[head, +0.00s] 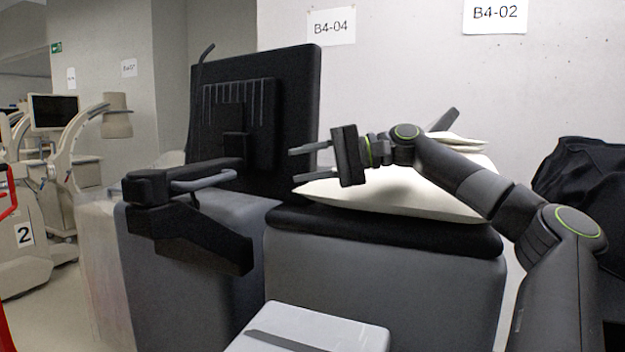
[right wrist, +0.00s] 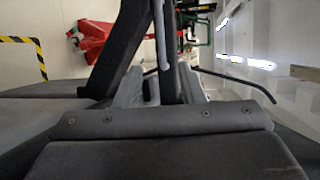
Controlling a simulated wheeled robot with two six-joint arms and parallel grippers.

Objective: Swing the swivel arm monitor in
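The swivel arm monitor (head: 296,90) shows its black back in the head view, upright and turned at an angle. Its jointed black swivel arm (head: 195,235) runs from the grey cart's side up to the mount behind the screen. A grey handle bar (head: 205,183) sits on that arm. My left gripper is not in view. Dark slabs cross the right wrist view, hard to identify.
A covered cart (head: 380,285) with a black top carries white cushions (head: 400,192) under my right arm. A white lidded box (head: 310,335) stands in front. A black-draped thing (head: 590,185) is at the right. Pale medical machines (head: 70,140) stand at the far left.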

